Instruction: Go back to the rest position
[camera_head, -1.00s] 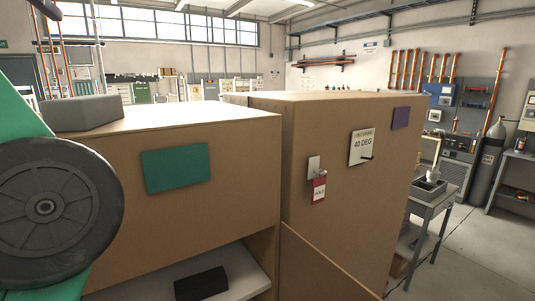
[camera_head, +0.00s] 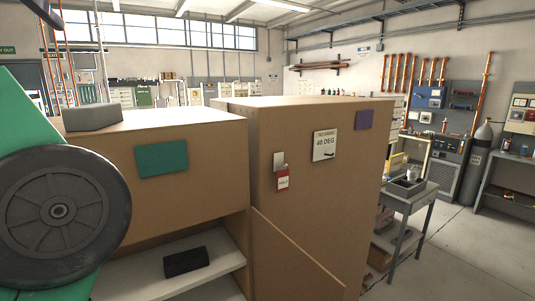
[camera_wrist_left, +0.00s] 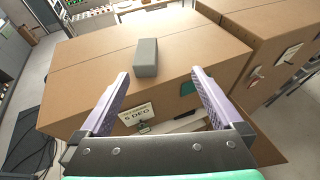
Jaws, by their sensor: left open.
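In the left wrist view my left gripper (camera_wrist_left: 160,100) is open, its two purple-grey fingers spread with nothing between them. Beyond the fingertips a grey block (camera_wrist_left: 146,58) lies on top of a brown cabinet (camera_wrist_left: 75,60). The same grey block (camera_head: 92,117) and cabinet (camera_head: 190,205) show in the head view. My green left arm with a black wheel-like disc fills the left edge of the head view; the left gripper itself is not seen there. My right gripper is in neither view.
A second brown cabinet (camera_head: 320,220) bears a "40 DEG" sign (camera_head: 324,145) and a red tag (camera_head: 283,180). A black box (camera_head: 186,261) sits on a white shelf (camera_head: 165,280).

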